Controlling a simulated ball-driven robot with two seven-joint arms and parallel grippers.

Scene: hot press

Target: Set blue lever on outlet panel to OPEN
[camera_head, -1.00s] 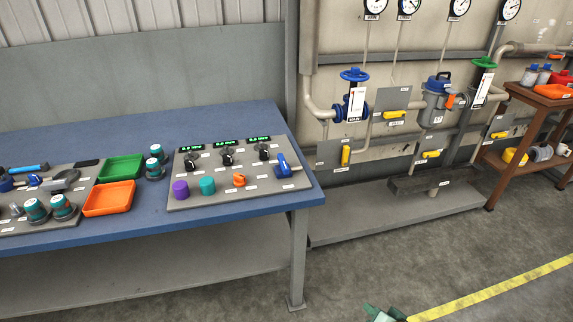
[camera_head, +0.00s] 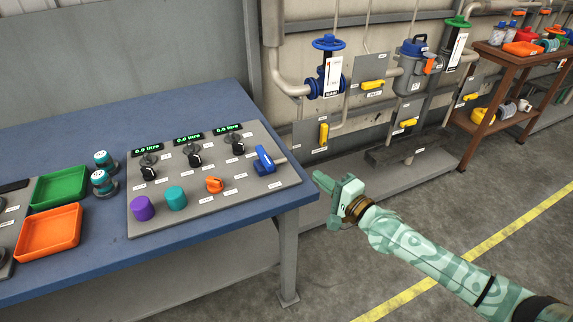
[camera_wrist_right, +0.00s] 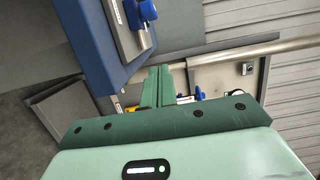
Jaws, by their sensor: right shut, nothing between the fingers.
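The blue lever (camera_head: 264,158) sits at the right end of the grey outlet panel (camera_head: 225,196), which lies on the blue table. It also shows in the right wrist view (camera_wrist_right: 147,10), at the top on the panel's edge (camera_wrist_right: 125,38). The lever's label is too small to read. My right gripper (camera_head: 318,176) is shut and empty, just right of the table's corner and apart from the lever. In the right wrist view its two green fingers (camera_wrist_right: 156,85) lie together. My left gripper is not in view.
The panel also bears a purple knob (camera_head: 142,208), a teal knob (camera_head: 175,198), an orange knob (camera_head: 214,185) and black taps under green displays. The blue table's (camera_head: 300,199) right edge lies between my right gripper and the panel. Pipes with a blue valve wheel (camera_head: 329,42) stand behind.

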